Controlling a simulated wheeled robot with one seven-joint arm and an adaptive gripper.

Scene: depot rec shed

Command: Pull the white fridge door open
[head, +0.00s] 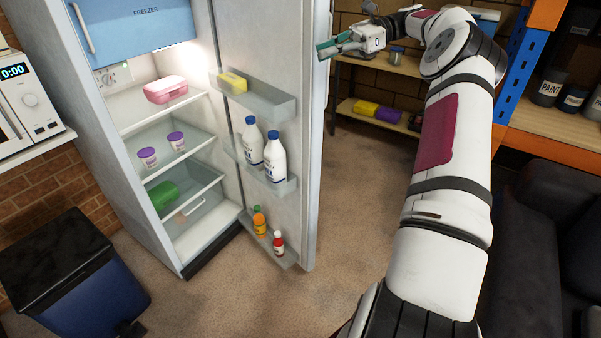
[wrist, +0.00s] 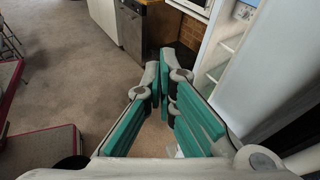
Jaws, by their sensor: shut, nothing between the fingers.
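The white fridge (head: 150,210) stands at the left in the head view with its white door (head: 312,130) swung wide open. The door's inner side faces me, with shelves holding milk bottles (head: 263,150), a yellow item and sauce bottles. In the wrist view the door (wrist: 258,75) fills the right side. My gripper (head: 322,50) is just right of the door's outer edge, near its upper part; whether it touches the door I cannot tell. Its green-padded fingers (wrist: 163,85) come together at the tips, with nothing between them.
The blue freezer door (head: 135,25) above is shut. A dark blue bin (head: 75,275) stands on the floor left of the fridge. A wooden shelf rack (head: 385,120) stands behind, and a dark sofa (head: 535,240) is at the right. The floor right of the door is clear.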

